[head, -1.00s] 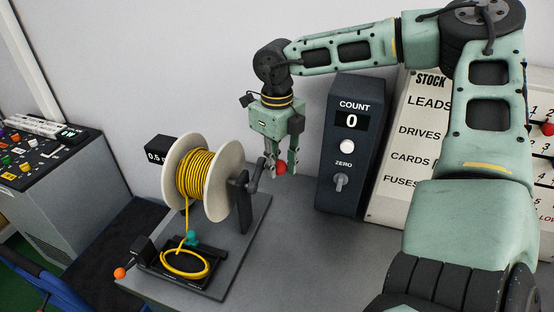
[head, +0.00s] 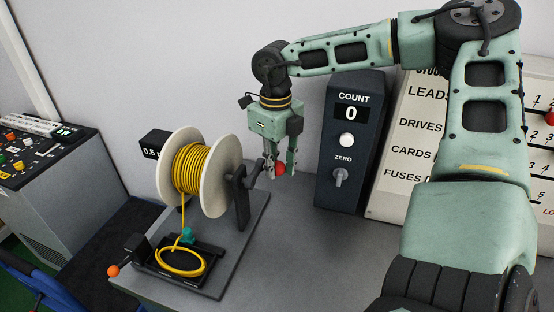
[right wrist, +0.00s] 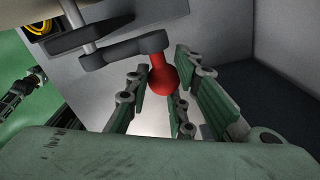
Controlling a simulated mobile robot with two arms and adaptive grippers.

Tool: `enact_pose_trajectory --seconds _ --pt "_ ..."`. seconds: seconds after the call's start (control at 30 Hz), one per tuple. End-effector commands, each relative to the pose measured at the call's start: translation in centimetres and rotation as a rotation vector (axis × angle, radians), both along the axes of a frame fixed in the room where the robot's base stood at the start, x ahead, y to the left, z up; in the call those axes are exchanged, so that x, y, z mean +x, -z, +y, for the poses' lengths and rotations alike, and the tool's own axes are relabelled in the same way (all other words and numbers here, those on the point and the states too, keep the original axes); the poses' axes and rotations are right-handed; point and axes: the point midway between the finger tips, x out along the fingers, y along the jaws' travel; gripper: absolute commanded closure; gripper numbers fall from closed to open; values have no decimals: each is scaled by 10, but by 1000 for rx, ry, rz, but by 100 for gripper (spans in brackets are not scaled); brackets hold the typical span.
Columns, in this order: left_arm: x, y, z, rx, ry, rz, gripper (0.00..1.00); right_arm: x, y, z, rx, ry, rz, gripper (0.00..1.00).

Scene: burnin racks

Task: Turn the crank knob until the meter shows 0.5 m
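The crank's red knob (head: 280,168) is at the right of the cable reel. The crank arm (right wrist: 125,48) runs from a metal shaft to the red knob (right wrist: 163,78) in the right wrist view. My right gripper (head: 279,160) points down with its fingers on either side of the knob. In the right wrist view my right gripper (right wrist: 160,98) is open, with small gaps beside the knob. The spool (head: 205,178) holds yellow cable. The black meter (head: 154,145) reads 0.5, its right part hidden by the spool. My left gripper is out of view.
A dark counter box (head: 347,140) showing COUNT 0 stands right of the gripper, with a label board (head: 400,150) beyond. A cable coil (head: 182,262) lies in a tray before the spool. An orange ball handle (head: 113,271) sits at the front left. The bench right of the reel is clear.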

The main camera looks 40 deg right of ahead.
Motion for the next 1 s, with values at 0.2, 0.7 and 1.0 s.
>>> enact_pose_trajectory --seconds 0.2,0.7,1.0 --pt "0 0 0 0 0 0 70 2 -2 2 4 -1 -10 60" --pt "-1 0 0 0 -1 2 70 2 -17 0 0 1 -9 57" --pt "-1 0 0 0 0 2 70 3 -79 1 0 -1 -9 57"
